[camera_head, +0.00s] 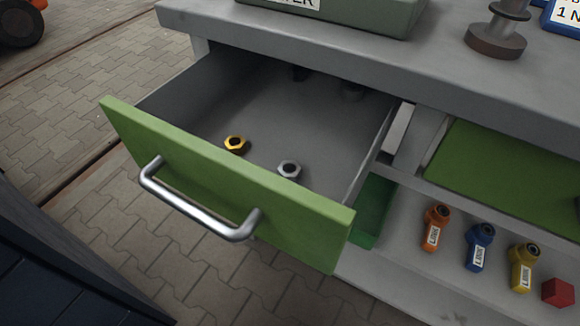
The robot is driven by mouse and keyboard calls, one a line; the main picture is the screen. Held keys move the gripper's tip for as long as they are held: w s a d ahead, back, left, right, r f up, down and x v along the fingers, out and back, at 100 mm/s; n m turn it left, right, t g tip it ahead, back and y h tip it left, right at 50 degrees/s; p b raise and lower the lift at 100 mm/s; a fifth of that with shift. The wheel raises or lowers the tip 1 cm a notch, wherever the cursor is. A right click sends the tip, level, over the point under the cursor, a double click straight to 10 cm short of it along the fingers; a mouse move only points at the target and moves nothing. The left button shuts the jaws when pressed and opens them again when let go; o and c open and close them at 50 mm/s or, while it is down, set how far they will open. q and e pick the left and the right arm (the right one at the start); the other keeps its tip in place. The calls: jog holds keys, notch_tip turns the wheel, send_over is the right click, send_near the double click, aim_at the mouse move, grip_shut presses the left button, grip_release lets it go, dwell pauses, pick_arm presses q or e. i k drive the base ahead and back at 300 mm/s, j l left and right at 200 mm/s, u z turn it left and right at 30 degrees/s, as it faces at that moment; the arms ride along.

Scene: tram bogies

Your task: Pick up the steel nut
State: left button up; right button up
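The steel nut (289,169) is a silver-grey hex nut. It lies on the floor of the open drawer (228,188), close behind the green front panel and right of the middle. A brass-coloured nut (236,145) lies to its left in the same drawer. Dark objects (300,73) sit at the shaded back of the drawer and are too dim to make out. Neither of my grippers is in view.
The drawer has a metal bar handle (200,205). The grey worktop (300,30) overhangs the drawer's back. A lower shelf at right holds orange (435,228), blue (480,247) and yellow (522,267) labelled parts and a red block (558,292). Paving lies left.

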aim_at(285, 166)
jog(key=k+l+u, duration=0.5)
jog(key=u, duration=0.35)
jog(key=k+u, duration=0.4)
jog(key=k, duration=0.05)
